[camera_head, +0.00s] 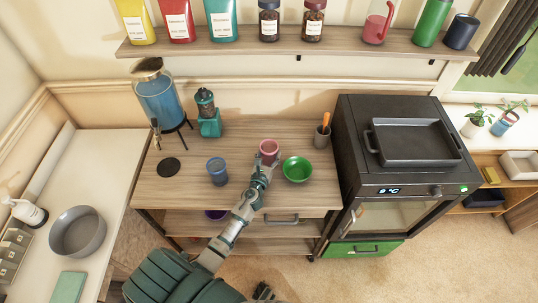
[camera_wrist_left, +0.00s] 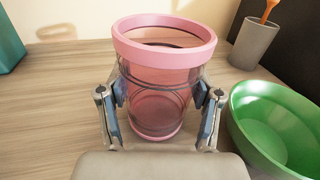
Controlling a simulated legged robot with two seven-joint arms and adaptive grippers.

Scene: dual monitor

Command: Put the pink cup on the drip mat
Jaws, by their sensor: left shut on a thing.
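The pink cup (camera_head: 269,146) is upright at the middle of the wooden cart top. It also shows large in the left wrist view (camera_wrist_left: 165,55), see-through with a thick pink rim. My left gripper (camera_head: 264,166) is shut on its sides, one finger on each side in the left wrist view (camera_wrist_left: 160,105). The cup's base looks to be at or very near the wood; I cannot tell if it touches. The drip mat (camera_head: 168,167), a black disc, lies bare at the left of the top, below the dispenser spout. A dark part at the bottom edge may be my right gripper (camera_head: 265,292).
A blue cup (camera_head: 217,171) stands between mat and pink cup. A green bowl (camera_head: 297,169) is close on the right. The blue dispenser (camera_head: 158,98), a teal grinder (camera_head: 208,115) and a grey utensil cup (camera_head: 322,136) stand behind. A shelf (camera_head: 300,42) hangs above.

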